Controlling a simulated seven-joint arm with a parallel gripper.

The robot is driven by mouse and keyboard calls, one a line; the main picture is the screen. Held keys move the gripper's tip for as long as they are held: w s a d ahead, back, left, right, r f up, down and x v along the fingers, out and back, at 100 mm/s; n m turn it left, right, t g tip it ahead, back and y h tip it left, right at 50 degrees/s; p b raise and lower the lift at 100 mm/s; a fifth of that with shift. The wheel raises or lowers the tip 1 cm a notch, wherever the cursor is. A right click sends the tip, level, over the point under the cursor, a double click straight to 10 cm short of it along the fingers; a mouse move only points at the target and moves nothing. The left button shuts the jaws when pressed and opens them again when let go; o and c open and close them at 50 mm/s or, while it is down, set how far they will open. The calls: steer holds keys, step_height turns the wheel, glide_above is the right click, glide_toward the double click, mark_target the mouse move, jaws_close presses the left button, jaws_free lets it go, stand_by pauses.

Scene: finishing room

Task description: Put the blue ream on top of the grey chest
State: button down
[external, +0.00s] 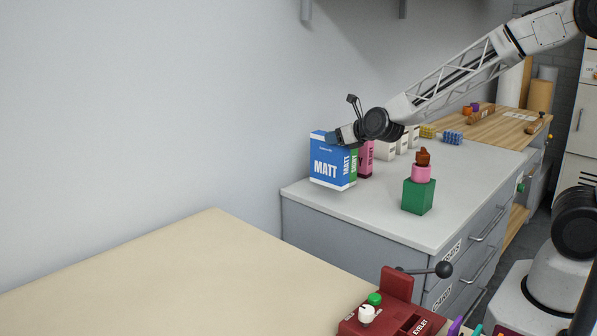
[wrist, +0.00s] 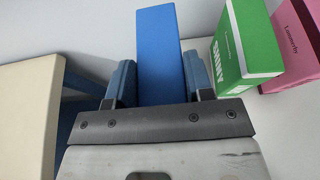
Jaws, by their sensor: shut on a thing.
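The blue ream (external: 325,165), a box-like pack marked MATT, is upright at the left end of the grey chest (external: 382,207). My gripper (external: 338,136) is shut on the ream's upper part from above. In the wrist view the blue ream (wrist: 160,50) stands between the two fingers of my gripper (wrist: 160,82). The ream is over the chest's top near its far left corner; I cannot tell whether its base touches the top.
A green pack (wrist: 243,45) and a pink pack (external: 366,160) stand close beside the ream, with white packs (external: 385,150) beyond. A green block (external: 417,197) with a pink piece (external: 421,173) is nearer the front. A beige table (external: 190,275) has a dark red machine (external: 390,315).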

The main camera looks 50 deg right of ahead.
steer(key=shift+w+a+f, duration=0.1)
steer(key=shift+w+a, duration=0.1)
steer(key=shift+w, duration=1.1)
steer(key=shift+w+a+f, duration=0.1)
steer(key=shift+w+a, duration=0.05)
steer(key=shift+w, duration=1.15)
steer(key=shift+f, duration=1.9)
steer(key=c, duration=0.5)
jaws_free()
steer(key=shift+s, duration=0.1)
glide_toward(322, 133)
steer(key=shift+s+a+f, duration=0.1)
steer(key=shift+s+f, duration=0.45)
steer(key=shift+f, duration=0.25)
steer(key=shift+s+f, duration=0.5)
steer(key=shift+f, duration=0.25)
